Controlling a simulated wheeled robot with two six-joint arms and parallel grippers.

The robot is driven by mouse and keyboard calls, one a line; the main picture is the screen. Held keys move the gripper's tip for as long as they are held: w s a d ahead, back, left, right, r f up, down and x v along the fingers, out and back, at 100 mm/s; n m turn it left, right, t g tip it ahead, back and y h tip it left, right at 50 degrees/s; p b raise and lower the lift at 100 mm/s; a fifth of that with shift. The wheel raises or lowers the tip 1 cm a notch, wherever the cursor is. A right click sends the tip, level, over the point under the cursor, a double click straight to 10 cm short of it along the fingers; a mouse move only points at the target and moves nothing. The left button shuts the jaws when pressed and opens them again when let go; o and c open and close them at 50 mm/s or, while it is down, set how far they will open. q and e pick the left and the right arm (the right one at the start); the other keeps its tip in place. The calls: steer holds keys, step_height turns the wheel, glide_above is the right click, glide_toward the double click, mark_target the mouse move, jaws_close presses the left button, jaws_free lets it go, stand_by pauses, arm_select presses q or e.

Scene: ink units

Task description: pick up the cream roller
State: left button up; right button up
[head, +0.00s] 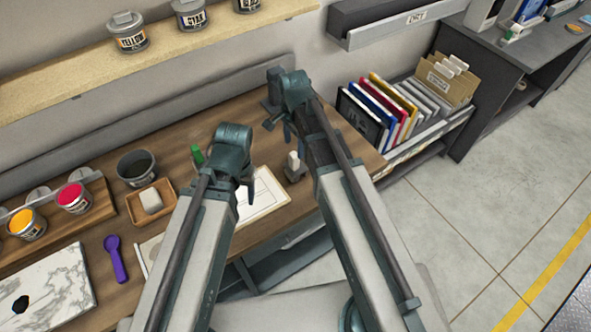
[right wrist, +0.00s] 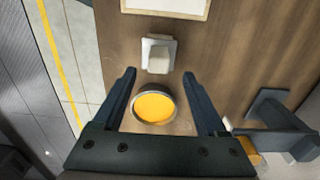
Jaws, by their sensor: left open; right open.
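I cannot make out a clear cream roller in either view. A small cream-white block on a pale square base (head: 293,166) stands on the table between my arms. It also shows in the right wrist view (right wrist: 157,56), beyond the fingertips. My right gripper (head: 279,127) is open above the back right of the table. In the right wrist view a round tin with orange contents (right wrist: 153,106) lies between its spread fingers (right wrist: 158,77), with nothing gripped. My left gripper (head: 244,182) is over the table beside a framed white sheet (head: 268,205); it is open, with no held object visible.
A wooden tray (head: 167,187) with a white block, a dark pot (head: 135,167), ink tins and a purple scoop (head: 116,260) occupy the left. A dark fixture (right wrist: 290,143) stands near my right gripper. A rack of coloured folders (head: 378,107) is at right.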

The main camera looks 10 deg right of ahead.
mark_target(296, 165)
arm_select(q)
steer(key=shift+f, duration=0.3)
arm_select(e)
steer(key=shift+f, duration=0.35)
steer(key=f+b, duration=0.5)
steer(key=shift+d+f, duration=0.15)
steer(key=shift+d, duration=0.15)
arm_select(q)
step_height(296, 165, down, 5)
steer(key=shift+f, duration=0.1)
arm_select(e)
steer(key=shift+c, duration=0.3)
jaws_close()
